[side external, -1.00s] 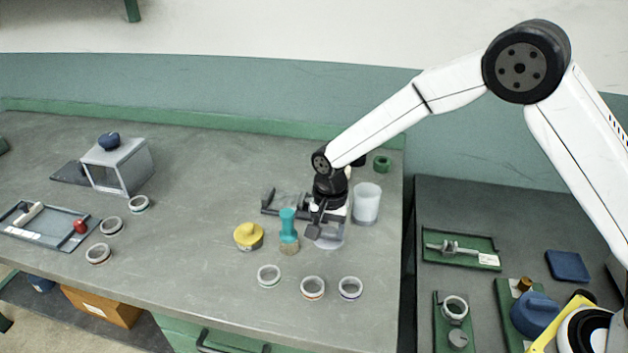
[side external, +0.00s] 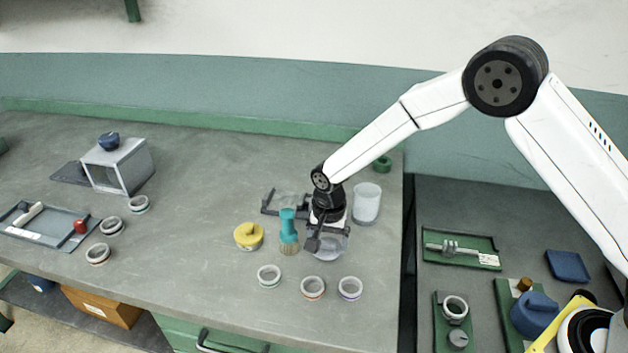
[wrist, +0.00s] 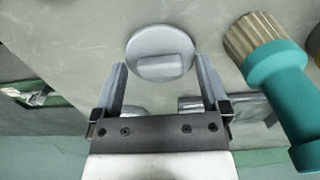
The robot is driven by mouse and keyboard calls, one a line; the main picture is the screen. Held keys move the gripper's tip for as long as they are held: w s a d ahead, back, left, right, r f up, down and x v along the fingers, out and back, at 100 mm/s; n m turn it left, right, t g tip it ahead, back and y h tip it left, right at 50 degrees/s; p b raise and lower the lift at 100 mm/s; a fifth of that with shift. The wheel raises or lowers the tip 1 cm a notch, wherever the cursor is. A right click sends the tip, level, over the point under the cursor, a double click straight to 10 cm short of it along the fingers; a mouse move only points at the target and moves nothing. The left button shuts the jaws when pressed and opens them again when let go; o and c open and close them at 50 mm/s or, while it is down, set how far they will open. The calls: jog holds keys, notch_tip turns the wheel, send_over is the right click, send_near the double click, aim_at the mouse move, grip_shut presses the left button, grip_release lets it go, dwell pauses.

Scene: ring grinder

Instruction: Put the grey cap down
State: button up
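The grey cap (wrist: 160,52) is a round disc with a raised bar across it. In the wrist view it lies just beyond and between my fingertips. My gripper (wrist: 162,72) is open, with a finger on each side and visible gaps to the bar. In the side view my gripper (side external: 327,238) is low over the bench, directly above a pale grey round piece (side external: 328,252). The gripper partly hides that piece, so I cannot tell there what the cap rests on.
A teal brush (side external: 288,228) stands close left of my gripper, with a yellow-topped jar (side external: 248,236) beyond. A frosted cup (side external: 367,203) stands behind right. Several rings, one here (side external: 313,287), lie in front. The bench (side external: 200,230) is clear left of the jar.

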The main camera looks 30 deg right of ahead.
aim_at(329, 242)
jog(key=shift+r, duration=0.1)
notch_tip(329, 242, up, 12)
dwell(1.0)
jog(key=shift+d+r, duration=0.1)
dwell(0.4)
jog(key=s+d+n+t, duration=0.1)
jog(key=s+d+n, duration=0.3)
jog(key=s+d, duration=0.3)
jog(key=s+d+f+n+t, duration=0.1)
jog(key=s+d+n, duration=0.4)
jog(key=s, duration=0.7)
jog(key=shift+s+d+t, duration=0.3)
jog(key=shift+d, duration=0.65)
